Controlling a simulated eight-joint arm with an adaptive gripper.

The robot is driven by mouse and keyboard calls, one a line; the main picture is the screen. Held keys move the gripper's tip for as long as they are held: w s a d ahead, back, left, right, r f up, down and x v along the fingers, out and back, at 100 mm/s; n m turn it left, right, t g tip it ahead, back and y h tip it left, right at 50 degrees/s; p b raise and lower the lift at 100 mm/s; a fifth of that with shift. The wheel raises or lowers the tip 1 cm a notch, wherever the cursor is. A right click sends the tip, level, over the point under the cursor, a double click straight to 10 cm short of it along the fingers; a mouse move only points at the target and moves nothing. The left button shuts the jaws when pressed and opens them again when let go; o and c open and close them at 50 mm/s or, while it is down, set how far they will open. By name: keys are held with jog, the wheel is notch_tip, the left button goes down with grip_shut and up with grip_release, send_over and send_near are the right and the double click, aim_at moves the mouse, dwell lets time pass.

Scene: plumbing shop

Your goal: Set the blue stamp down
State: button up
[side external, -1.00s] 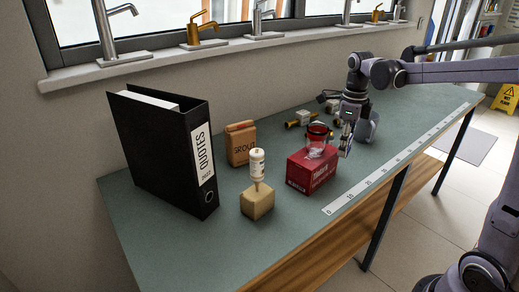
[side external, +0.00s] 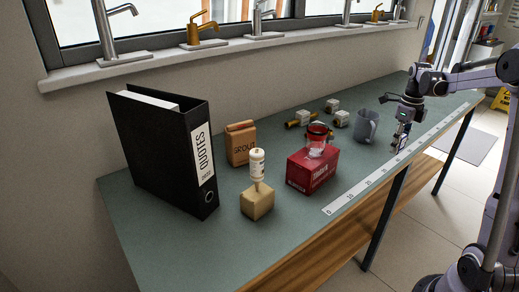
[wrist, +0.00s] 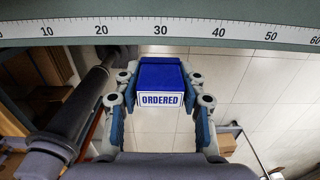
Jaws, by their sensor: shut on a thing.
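The blue stamp (wrist: 160,73) shows in the wrist view with a white label reading "ORDERED". My gripper (side external: 402,137) is shut on it, with a finger on each side. In the wrist view the stamp appears against the tiled floor, just beyond the ruler strip (wrist: 150,32) along the bench edge. In the side view my gripper is at the right part of the bench (side external: 230,265), near its front edge and the strip. The stamp is too small there to make out clearly, and I cannot tell its height over the bench.
A grey mug (side external: 367,126) stands left of my gripper. Several small white blocks (side external: 341,119) lie beyond it. A red box (side external: 311,170) carries a red-lidded jar (side external: 317,146). A grout bag (side external: 241,143), a bottle on a tan block (side external: 257,202) and a black binder (side external: 150,145) stand further left.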

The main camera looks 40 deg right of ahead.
send_over(367, 167)
notch_tip(367, 167, down, 5)
jog(key=shift+w+r, duration=0.1)
jog(key=shift+r, duration=0.05)
jog(key=shift+f, duration=2)
jog(key=shift+f, duration=0.1)
jog(key=o, duration=1.1)
jog(key=shift+o, duration=0.2)
